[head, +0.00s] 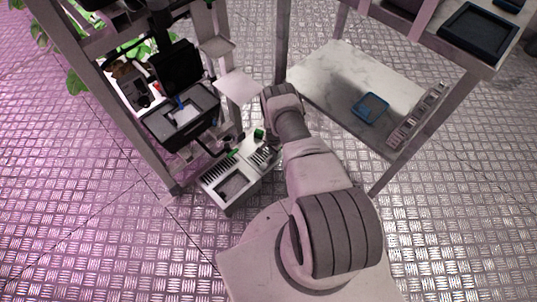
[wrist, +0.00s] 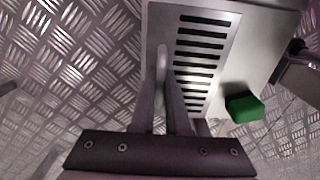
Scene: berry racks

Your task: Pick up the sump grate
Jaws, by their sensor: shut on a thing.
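The sump grate (wrist: 203,48) is a pale metal plate with a row of dark slots, seen at the top centre of the wrist view. My gripper (wrist: 164,84) reaches up from the bottom of that view, its two fingers close together on a raised upright part at the grate's left edge. The grate looks level with the light metal top around it; I cannot tell whether it is raised. In the head view the white sump box (head: 229,203) stands on the floor, with slotted parts and a dark opening. My arm hides the fingertips there.
A green block (wrist: 243,107) sits by the grate's right side. A rack with a marble shelf (head: 335,75) holding a blue tray (head: 371,106) stands right. The metal floor in front is clear.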

